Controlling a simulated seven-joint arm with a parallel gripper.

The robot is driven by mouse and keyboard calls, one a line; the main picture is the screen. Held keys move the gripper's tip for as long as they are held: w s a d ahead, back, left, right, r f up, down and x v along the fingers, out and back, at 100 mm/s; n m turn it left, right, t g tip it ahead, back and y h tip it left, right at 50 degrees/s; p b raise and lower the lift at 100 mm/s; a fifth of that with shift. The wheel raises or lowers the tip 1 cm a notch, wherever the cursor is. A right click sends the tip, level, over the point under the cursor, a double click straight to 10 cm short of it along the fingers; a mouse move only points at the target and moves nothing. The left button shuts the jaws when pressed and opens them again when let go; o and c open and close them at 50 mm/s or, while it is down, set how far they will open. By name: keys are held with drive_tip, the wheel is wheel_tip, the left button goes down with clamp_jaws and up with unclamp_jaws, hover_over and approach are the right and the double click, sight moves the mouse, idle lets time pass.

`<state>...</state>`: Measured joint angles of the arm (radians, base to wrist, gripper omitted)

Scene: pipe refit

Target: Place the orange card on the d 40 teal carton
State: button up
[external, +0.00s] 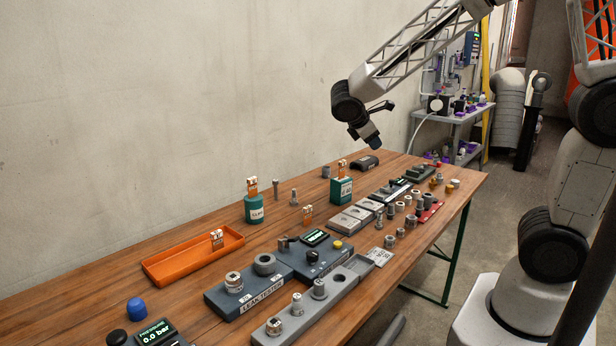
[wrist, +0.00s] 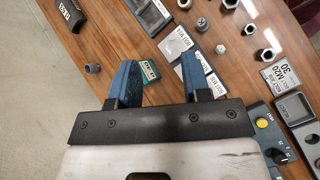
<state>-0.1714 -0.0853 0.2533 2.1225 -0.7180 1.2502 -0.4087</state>
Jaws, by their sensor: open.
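Two teal cartons with pale labels stand on the wooden table in the external view: a left one (external: 254,208) and a right one (external: 341,191). Their labels are too small to read, so I cannot tell which is d 40. An orange-and-white card stands upright on the left carton (external: 251,186) and another on the right carton (external: 341,167). Another orange card (external: 307,213) stands on the table between them. My gripper (external: 376,143) is raised above the table, open and empty. In the wrist view, a teal labelled carton (wrist: 149,71) shows below, between the open fingers (wrist: 158,65).
An orange tray (external: 165,268) holds another orange-and-white card (external: 217,238) near its right end. A leak tester (external: 248,295), grey blocks and several metal fittings crowd the table's right side. The table is clearer along the wall.

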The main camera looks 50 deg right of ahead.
drive_tip(key=s+r+m+t+y, duration=0.2)
drive_tip(key=s+r+m+y, duration=0.1)
drive_tip(key=s, duration=0.9)
drive_tip(key=s+a+r+m+t+y, duration=0.1)
drive_tip(key=s+m+y, duration=0.4)
drive_tip(key=s, duration=0.8)
wheel_tip(320, 180, up, 2)
drive_tip(key=m+t, duration=0.1)
drive_tip(key=m, duration=0.2)
drive_tip(key=shift+a, duration=0.15)
